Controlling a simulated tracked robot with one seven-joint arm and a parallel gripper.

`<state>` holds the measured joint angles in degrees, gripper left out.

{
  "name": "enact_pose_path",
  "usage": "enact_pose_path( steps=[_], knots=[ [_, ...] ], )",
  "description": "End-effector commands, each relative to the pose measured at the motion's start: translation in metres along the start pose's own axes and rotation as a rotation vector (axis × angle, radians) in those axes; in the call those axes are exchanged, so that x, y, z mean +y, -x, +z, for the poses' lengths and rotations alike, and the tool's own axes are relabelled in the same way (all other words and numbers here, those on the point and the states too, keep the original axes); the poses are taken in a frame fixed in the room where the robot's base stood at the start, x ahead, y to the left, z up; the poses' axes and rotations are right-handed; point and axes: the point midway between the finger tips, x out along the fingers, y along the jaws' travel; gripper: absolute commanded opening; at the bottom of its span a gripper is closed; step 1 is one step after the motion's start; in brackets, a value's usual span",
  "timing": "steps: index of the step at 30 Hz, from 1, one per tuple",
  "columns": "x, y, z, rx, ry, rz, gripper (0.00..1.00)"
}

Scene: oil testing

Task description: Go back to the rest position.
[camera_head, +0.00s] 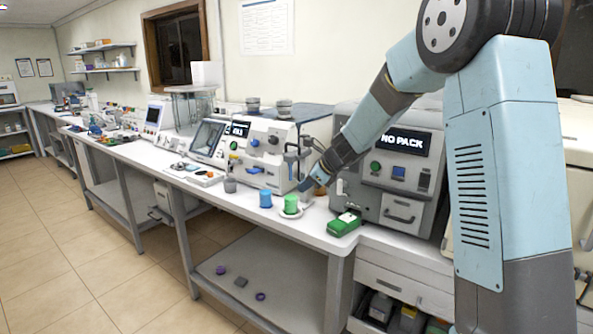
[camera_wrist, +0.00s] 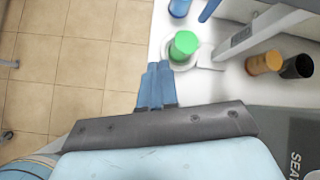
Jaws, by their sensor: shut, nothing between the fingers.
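My gripper (camera_head: 308,187) reaches down over the front of the white bench, close to a green cylinder (camera_head: 291,204). In the wrist view its blue fingers (camera_wrist: 157,72) lie together with nothing held between them. The green cylinder (camera_wrist: 184,44) stands upright on a small white round holder (camera_wrist: 168,53), just beyond and to the right of the fingertips. I cannot tell the exact gap in height. A blue cylinder (camera_head: 265,199) stands to the left of the green one.
A grey machine reading "NO PACK" (camera_head: 395,165) stands at the right, with a green box (camera_head: 344,223) in front. A white machine (camera_head: 265,150) stands behind the cylinders. The wrist view shows orange (camera_wrist: 264,63) and black (camera_wrist: 298,67) containers. Open tiled floor (camera_head: 60,240) lies left.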

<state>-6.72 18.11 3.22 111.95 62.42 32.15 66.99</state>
Motion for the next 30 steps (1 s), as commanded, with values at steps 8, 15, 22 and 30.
enact_pose_path(
  steps=[8,15,22,30],
  knots=[
    [0.038,0.091,0.005,0.054,0.403,0.007,0.00],
    [0.079,0.158,-0.005,0.122,0.738,0.030,0.00],
    [0.120,0.217,-0.023,0.206,1.047,0.065,0.00],
    [0.171,0.276,-0.054,0.323,1.387,0.135,0.00]
  ],
)
